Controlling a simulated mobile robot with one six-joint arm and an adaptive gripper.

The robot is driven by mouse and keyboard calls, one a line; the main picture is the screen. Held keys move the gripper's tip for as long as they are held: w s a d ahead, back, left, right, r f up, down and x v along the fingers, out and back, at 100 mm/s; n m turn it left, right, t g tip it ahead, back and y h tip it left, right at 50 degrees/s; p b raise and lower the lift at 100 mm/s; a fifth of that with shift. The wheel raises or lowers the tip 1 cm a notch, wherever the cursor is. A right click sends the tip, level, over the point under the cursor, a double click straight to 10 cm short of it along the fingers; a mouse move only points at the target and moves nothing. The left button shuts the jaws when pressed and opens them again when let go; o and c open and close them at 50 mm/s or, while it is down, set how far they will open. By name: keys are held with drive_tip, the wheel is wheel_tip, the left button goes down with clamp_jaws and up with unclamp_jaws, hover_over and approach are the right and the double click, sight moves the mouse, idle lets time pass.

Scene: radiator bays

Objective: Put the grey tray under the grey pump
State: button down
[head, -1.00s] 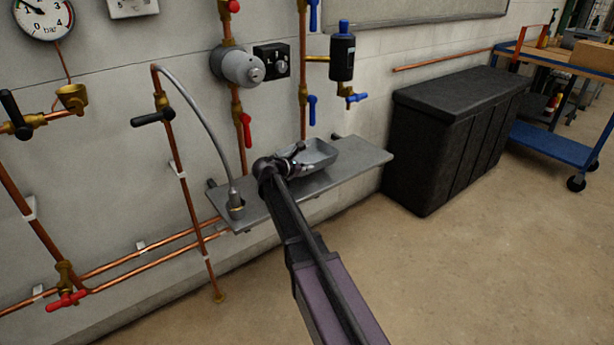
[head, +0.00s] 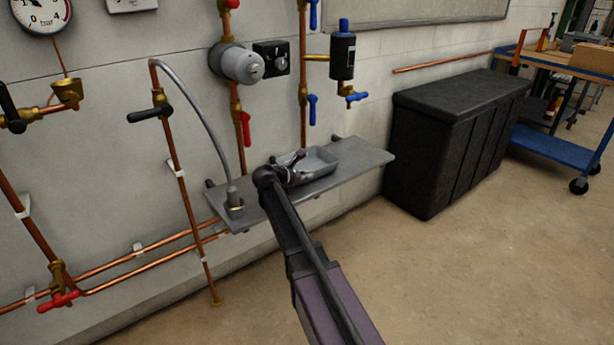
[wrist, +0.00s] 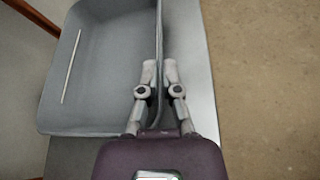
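The grey tray (head: 322,160) is a shallow open box at the grey shelf (head: 365,158), right of its middle. It looks level; I cannot tell whether it touches the shelf. My gripper (head: 292,165) is at its near-left side. In the wrist view, the fingers of my gripper (wrist: 159,72) stand on either side of one tray wall (wrist: 159,40), closed on it. The tray floor (wrist: 105,70) is empty apart from a thin pale line. The grey pump (head: 240,65) is a round body on a copper pipe on the wall, above the shelf and left of the tray.
A grey hose (head: 196,110) ends in a fitting (head: 234,200) on the shelf's left end. A red-handled valve (head: 246,130) and a blue-handled valve (head: 312,110) hang above the shelf. A black bin (head: 440,150) stands right of it. The shelf's right end is clear.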

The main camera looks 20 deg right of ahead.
drive_tip(key=c, duration=0.8)
unclamp_jaws()
drive_tip(key=shift+f, duration=0.1)
drive_tip(key=shift+r, duration=0.2)
drive_tip(key=p+v, duration=0.4)
drive_tip(key=v, duration=0.8)
drive_tip(key=shift+p, duration=0.3)
drive_tip(key=shift+f, duration=0.1)
drive_tip(key=s+d+f+m+g+y, duration=0.25)
drive_tip(key=s+f+m, duration=0.2)
drive_tip(key=s, duration=0.25)
drive_tip(key=s+d+f+m+g+y, duration=0.1)
drive_tip(key=s+f+m+g+y, duration=0.1)
drive_tip(key=s+f+m+y, duration=0.3)
drive_tip(key=s+a+f+m+g+y, duration=0.1)
drive_tip(key=s+a+m+y, duration=0.1)
drive_tip(key=s+m, duration=0.3)
drive_tip(key=s+a+f+m+y, duration=0.1)
drive_tip(key=s+a+m+y, duration=0.1)
drive_tip(key=s+m, duration=0.3)
drive_tip(key=shift+s+m+g+y, duration=0.35)
drive_tip(key=shift+s, duration=1.75)
drive_tip(key=shift+o, duration=0.2)
drive_tip(key=shift+a+f, duration=0.1)
drive_tip(key=shift+a, duration=0.05)
